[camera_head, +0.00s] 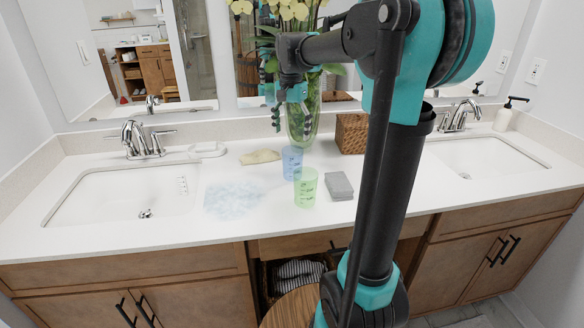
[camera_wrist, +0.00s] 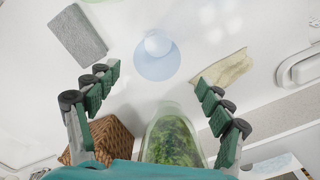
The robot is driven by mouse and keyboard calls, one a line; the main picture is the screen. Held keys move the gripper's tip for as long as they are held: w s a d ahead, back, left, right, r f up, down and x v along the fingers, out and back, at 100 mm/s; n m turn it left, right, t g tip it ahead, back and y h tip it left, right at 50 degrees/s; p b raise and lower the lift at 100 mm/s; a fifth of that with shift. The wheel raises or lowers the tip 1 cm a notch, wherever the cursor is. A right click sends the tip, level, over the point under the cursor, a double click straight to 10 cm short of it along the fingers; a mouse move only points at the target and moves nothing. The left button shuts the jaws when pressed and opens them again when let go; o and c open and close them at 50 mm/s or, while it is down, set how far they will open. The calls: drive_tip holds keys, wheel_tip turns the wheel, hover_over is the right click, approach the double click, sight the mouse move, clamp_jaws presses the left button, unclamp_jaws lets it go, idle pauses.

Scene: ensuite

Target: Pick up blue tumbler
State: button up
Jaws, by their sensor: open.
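The blue tumbler (camera_head: 292,162) stands upright on the white counter, in front of the glass vase and just behind a green tumbler (camera_head: 306,188). In the wrist view the blue tumbler (camera_wrist: 158,56) is seen from above, ahead of the fingertips and roughly centred between them. My gripper (camera_head: 290,118) is open and empty. It is above the counter, near the vase and higher than the blue tumbler. In the wrist view both fingers of my gripper (camera_wrist: 160,92) are spread wide apart. Only the edge of the green tumbler shows at the top there.
The glass vase (camera_head: 303,122) with flowers stands close behind. A woven box (camera_head: 351,134), a grey sponge (camera_head: 340,186) and a beige cloth (camera_head: 260,157) lie around the tumblers. Sinks (camera_head: 125,192) are at both sides.

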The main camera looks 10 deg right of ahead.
sight(293, 167)
wheel_tip(293, 167, down, 8)
drive_tip(key=shift+r, duration=0.2)
drive_tip(key=shift+s+d+f, duration=0.1)
drive_tip(key=shift+f, duration=1.4)
drive_tip(key=shift+d+f, duration=0.1)
drive_tip(key=shift+f, duration=1.4)
drive_tip(key=c, duration=1.3)
drive_tip(key=shift+o, duration=0.2)
drive_tip(key=shift+r, duration=0.1)
